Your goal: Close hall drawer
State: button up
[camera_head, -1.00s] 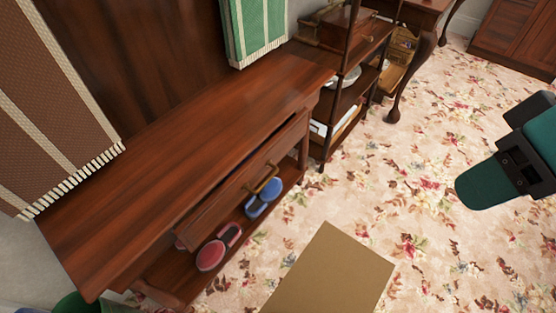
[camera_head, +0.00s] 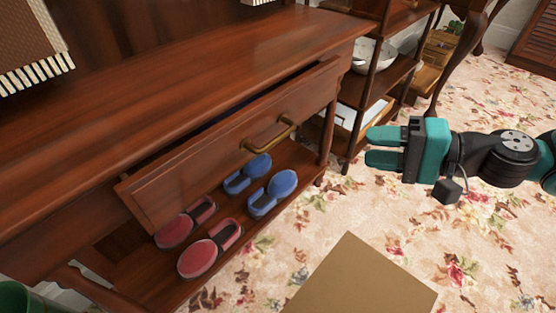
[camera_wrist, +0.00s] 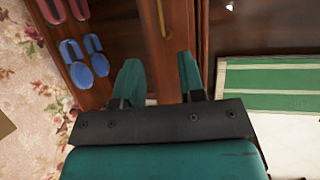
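The hall drawer (camera_head: 195,172) is a dark wooden drawer in the side table. It stands pulled out, with a gap showing behind its front. A brass handle (camera_head: 268,133) sits on its front and also shows in the wrist view (camera_wrist: 163,18). My gripper (camera_head: 368,146) is to the right of the drawer front, with its teal fingers apart and pointing left. In the wrist view, my gripper's open fingers (camera_wrist: 160,78) point toward the handle side, with nothing between them. The gripper appears apart from the drawer and handle.
Blue shoes (camera_head: 270,190) and red shoes (camera_head: 210,252) lie on the table's lower shelf. An open shelf rack (camera_head: 378,78) stands just right of the table. A tan flat-topped box or panel (camera_head: 360,282) is in front. Floral carpet (camera_head: 480,250) is clear at the right.

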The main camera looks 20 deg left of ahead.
aim_at(281, 138)
jog(key=a+f+b, duration=0.1)
jog(key=a, duration=0.4)
jog(key=a+f+b, duration=0.1)
jog(key=a, duration=0.5)
jog(key=a+f+b, duration=0.1)
jog(key=a, duration=0.5)
jog(key=shift+a+f, duration=0.1)
jog(key=shift+f, duration=0.2)
jog(key=shift+w, duration=0.1)
grip_shut()
